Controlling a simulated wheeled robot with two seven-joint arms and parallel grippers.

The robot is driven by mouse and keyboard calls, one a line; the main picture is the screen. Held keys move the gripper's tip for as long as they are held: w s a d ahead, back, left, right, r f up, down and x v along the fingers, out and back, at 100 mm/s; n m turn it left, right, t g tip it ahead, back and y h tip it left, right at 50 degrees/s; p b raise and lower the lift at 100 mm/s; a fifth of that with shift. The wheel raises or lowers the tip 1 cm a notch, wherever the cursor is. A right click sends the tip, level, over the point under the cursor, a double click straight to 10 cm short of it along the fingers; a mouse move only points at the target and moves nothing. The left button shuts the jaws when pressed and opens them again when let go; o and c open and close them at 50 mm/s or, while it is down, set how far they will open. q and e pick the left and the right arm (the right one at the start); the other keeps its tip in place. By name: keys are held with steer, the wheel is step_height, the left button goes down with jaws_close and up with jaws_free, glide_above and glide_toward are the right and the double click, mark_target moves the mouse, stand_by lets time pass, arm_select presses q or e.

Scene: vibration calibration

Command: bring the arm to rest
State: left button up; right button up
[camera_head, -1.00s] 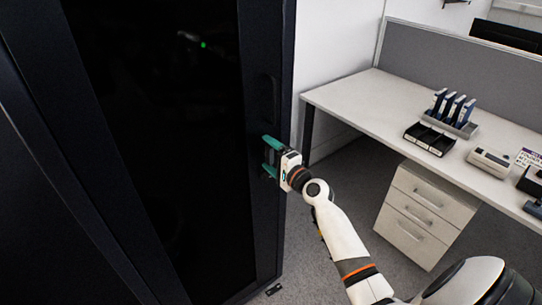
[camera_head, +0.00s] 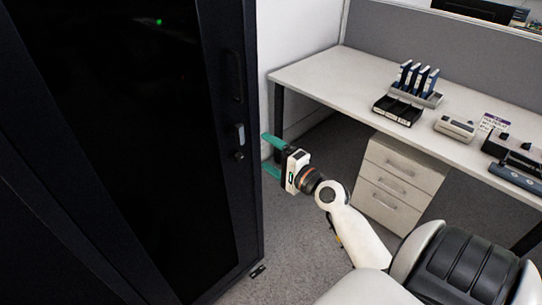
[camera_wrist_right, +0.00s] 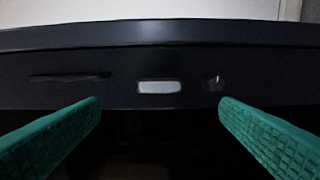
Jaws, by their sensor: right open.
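My right gripper (camera_head: 270,154) has green fingers and a white body. It is open and empty, to the right of the dark cabinet door and apart from its handle in the head view. In the right wrist view its two green fingers (camera_wrist_right: 160,125) stand wide apart with nothing between them. The cabinet's silver handle (camera_head: 240,135) sits on the door edge, with a small round lock (camera_head: 239,156) below it. The handle (camera_wrist_right: 160,87) also shows ahead of the fingers in the right wrist view. My left gripper is out of view.
The tall black cabinet (camera_head: 130,120) fills the left side. A white desk (camera_head: 320,75) at right carries blue binders (camera_head: 415,78), a black tray (camera_head: 397,111) and a grey device (camera_head: 455,128). A drawer unit (camera_head: 400,178) stands beneath. Grey carpet (camera_head: 285,230) lies open between.

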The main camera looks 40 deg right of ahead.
stand_by(0.4)
steer(key=s+a+f+n+g, duration=0.2)
steer(key=s+f+g, duration=0.1)
steer(key=f, duration=0.9)
steer(key=s+a+f+n+g+h, duration=0.1)
steer(key=s+f+n+g, duration=0.2)
steer(key=f, duration=0.9)
steer(key=s+a+f+n+g, duration=0.2)
steer(key=s+f+g, duration=0.1)
steer(key=f, duration=1)
steer(key=s+a+f+n+g, duration=0.2)
steer(key=s+f, duration=0.4)
steer(key=s, duration=0.4)
steer(key=s+a+f+n+g, duration=0.3)
steer(key=s+f+n, duration=0.3)
steer(key=s, duration=0.5)
steer(key=s+a+f+n+g, duration=0.3)
steer(key=s+a+f+n, duration=0.2)
steer(key=s+f, duration=0.3)
steer(key=s, duration=0.3)
steer(key=shift+s, duration=0.2)
steer(key=shift+a, duration=0.1)
